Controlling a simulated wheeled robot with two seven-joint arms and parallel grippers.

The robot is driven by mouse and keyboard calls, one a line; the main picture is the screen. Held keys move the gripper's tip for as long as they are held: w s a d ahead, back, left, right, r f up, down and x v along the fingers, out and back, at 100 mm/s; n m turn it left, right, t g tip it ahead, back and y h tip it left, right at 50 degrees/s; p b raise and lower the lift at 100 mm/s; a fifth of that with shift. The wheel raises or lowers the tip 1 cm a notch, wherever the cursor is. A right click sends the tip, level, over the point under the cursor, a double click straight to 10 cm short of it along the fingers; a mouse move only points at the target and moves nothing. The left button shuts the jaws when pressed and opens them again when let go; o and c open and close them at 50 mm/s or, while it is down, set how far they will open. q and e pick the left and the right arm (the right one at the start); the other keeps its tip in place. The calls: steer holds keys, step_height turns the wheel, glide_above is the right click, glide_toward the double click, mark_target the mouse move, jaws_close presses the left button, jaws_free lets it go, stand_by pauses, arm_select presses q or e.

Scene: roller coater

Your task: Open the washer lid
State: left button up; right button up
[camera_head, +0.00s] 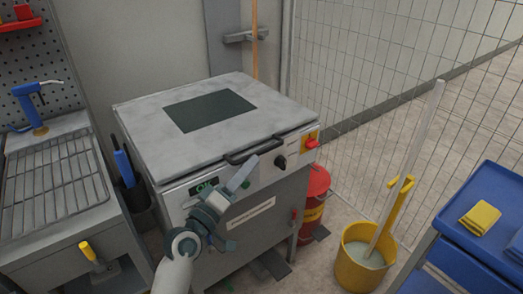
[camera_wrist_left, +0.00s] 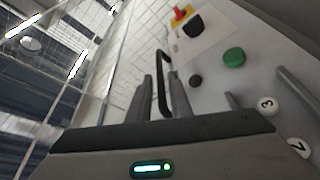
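The washer's grey lid (camera_head: 160,124) lies flat on top of the machine, with a dark rectangular panel in it. Its black bar handle (camera_head: 256,151) is at the front edge; the handle also shows in the left wrist view (camera_wrist_left: 162,66). My left gripper (camera_head: 250,166) is just in front of and below the handle in the head view. In the left wrist view its two fingers are apart, with the handle lined up in the gap between them. Whether the fingers touch the handle I cannot tell. My right gripper is not in view.
The front panel has a red knob on yellow (camera_head: 311,143), a black knob (camera_head: 280,161) and a green button (camera_wrist_left: 234,57). A yellow mop bucket (camera_head: 352,262), red can (camera_head: 315,190) and blue cart (camera_head: 480,235) stand right. A rack bench (camera_head: 55,232) stands left; wire fence behind right.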

mark_target(261, 152)
arm_select(q)
steer(key=shift+x, duration=3.2)
steer(key=shift+c, duration=0.4)
jaws_close()
